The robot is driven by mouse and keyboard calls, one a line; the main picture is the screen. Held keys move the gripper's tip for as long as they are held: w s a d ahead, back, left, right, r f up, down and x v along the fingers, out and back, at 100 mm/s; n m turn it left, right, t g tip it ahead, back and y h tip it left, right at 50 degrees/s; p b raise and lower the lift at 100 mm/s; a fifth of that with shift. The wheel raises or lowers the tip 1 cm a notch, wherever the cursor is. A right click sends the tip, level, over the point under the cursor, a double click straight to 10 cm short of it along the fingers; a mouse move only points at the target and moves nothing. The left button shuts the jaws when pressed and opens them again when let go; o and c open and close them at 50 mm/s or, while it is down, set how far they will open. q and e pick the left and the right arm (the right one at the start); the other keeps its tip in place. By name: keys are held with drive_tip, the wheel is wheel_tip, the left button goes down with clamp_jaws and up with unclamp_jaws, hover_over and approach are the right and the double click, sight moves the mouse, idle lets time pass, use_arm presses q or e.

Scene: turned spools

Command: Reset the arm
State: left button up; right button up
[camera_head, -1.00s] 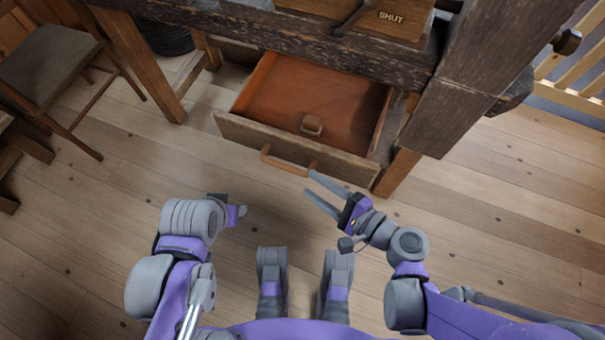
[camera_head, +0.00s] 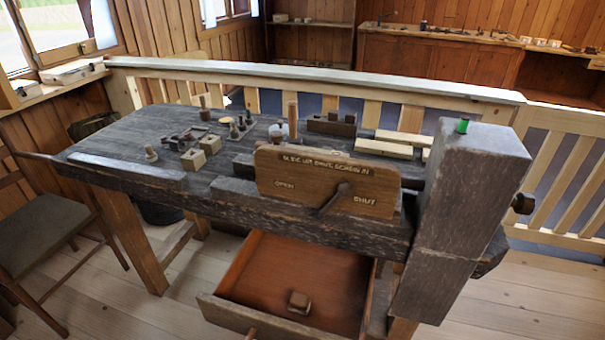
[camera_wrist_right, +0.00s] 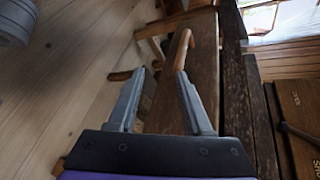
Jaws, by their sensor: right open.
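My right gripper (camera_wrist_right: 160,95) is open in the right wrist view, with its two grey fingers apart. The drawer's handle (camera_wrist_right: 181,50) lies beyond the fingertips, and I see nothing held between them. In the head view the drawer (camera_head: 225,312) stands pulled out under the workbench, with a small brown block (camera_head: 299,302) inside. Neither of my grippers shows in the head view now, and my left gripper is in no current view.
The workbench (camera_head: 120,140) carries several tools and blocks, a wooden panel (camera_head: 300,193) marked "SHUT" with a dark lever, and a thick post (camera_head: 470,160) with a green piece on top. A chair (camera_head: 45,232) stands at left. A railing (camera_head: 330,80) runs behind. Floor is free at lower right.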

drive_tip(key=s+d+n+g+h, duration=0.4)
drive_tip(key=d+n+h, duration=0.75)
drive_tip(key=d, duration=0.35)
use_arm(q)
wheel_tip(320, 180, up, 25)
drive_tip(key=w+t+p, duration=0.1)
drive_tip(key=p, duration=2)
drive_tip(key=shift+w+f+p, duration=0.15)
drive_tip(key=shift+p, duration=0.15)
use_arm(e)
wheel_tip(320, 180, up, 23)
drive_tip(key=w+t, duration=0.1)
drive_tip(key=shift+w+r, duration=0.2)
drive_tip(key=shift+s+y, duration=0.15)
drive_tip(key=shift+y, duration=0.1)
